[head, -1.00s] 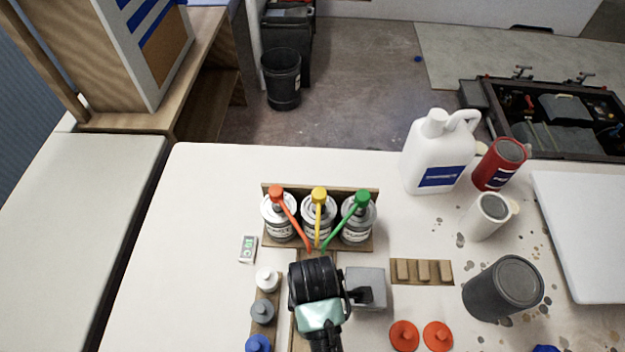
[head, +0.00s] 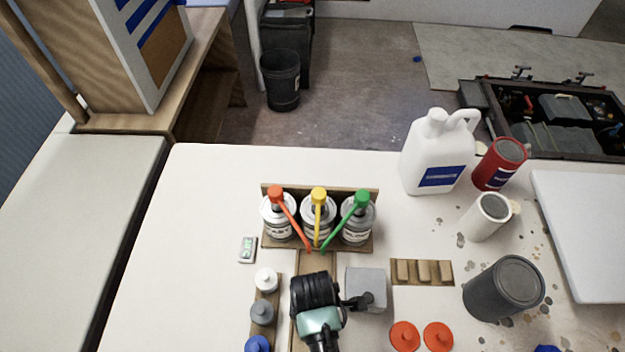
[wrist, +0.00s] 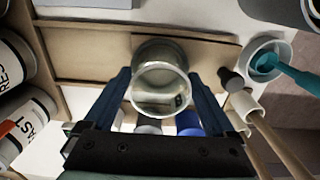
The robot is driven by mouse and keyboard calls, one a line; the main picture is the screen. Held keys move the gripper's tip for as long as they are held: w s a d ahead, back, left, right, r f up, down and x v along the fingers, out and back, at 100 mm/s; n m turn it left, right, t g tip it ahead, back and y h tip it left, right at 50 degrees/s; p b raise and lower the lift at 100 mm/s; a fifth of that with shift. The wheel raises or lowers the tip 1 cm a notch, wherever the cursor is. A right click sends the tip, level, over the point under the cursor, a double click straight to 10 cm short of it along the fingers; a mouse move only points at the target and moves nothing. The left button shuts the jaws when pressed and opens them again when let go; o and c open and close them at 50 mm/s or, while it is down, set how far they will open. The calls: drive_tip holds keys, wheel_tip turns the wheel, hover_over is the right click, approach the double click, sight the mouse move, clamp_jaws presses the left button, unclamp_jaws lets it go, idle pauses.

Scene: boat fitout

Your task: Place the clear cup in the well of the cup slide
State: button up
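The clear cup (wrist: 161,88) shows in the wrist view between the two blue fingers of my gripper (wrist: 160,80). The fingers lie against its sides near the rim, and it looks upright with its open mouth toward the camera. The cup slide (wrist: 90,60) is the wooden strip behind the cup in the wrist view. In the head view the slide (head: 317,262) runs from the cans toward the front, partly under my gripper (head: 318,310). The cup covers the slide's surface below it, so I cannot see the well or whether the cup touches it. The cup is hidden in the head view.
Three cans with orange, yellow and green spouts (head: 319,218) stand at the slide's far end. White, grey and blue bottles (head: 262,312) stand left of the slide. A grey block (head: 370,290) is close on the right. Open table lies at the left.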

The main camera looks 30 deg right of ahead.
drive_tip(key=shift+o, duration=0.3)
wheel_tip(320, 180, up, 12)
drive_tip(key=p, duration=0.1)
drive_tip(key=shift+r, duration=0.2)
